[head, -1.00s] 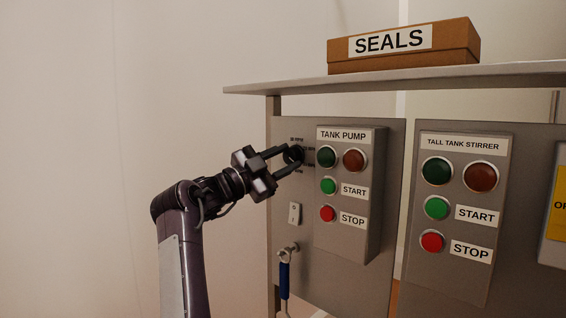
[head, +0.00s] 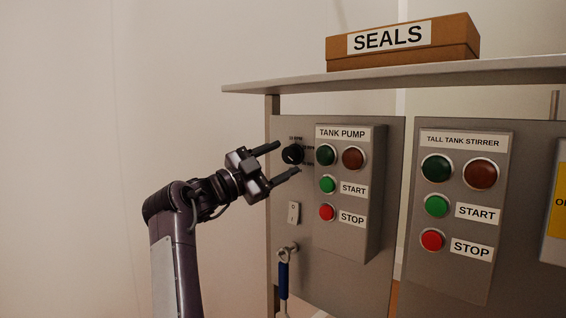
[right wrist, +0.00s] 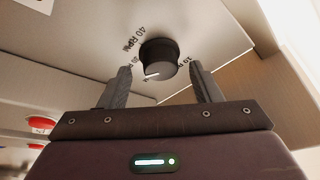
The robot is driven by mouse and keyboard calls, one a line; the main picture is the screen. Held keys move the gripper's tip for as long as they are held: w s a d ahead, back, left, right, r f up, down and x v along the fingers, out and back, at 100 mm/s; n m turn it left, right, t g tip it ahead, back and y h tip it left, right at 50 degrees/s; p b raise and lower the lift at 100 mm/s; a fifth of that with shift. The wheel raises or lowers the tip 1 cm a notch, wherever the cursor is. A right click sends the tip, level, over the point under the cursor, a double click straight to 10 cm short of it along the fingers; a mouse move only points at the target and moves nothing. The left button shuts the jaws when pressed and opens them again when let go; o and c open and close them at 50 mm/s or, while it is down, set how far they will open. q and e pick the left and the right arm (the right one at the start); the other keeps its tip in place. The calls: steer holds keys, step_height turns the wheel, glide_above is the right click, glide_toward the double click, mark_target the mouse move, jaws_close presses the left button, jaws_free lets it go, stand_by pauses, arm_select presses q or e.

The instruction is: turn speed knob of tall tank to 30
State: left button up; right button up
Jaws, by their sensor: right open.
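The speed knob (head: 292,154) is a round black knob on the grey panel, left of the TANK PUMP box. It also shows in the right wrist view (right wrist: 158,58), with a white pointer line and RPM marks around it; "40 RPM" is readable and the other marks are unclear. My right gripper (head: 284,160) is open and empty, just left of the knob in the head view. In the right wrist view its two fingers (right wrist: 160,84) stand apart, one on each side of the knob's near end, and do not touch it. My left gripper is not in view.
The TANK PUMP box (head: 375,210) juts out close to the right of the knob. A small O/I switch (head: 293,212) and a blue-handled valve (head: 283,280) are below. The TALL TANK STIRRER box (head: 475,280) is further right. A shelf (head: 300,84) with a SEALS box (head: 460,42) overhangs the panel.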

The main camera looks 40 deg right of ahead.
steer(key=b+v, duration=0.2)
steer(key=v, duration=0.4)
steer(key=shift+a, duration=0.2)
steer(key=shift+w+f, duration=0.15)
steer(key=shift+f, duration=0.05)
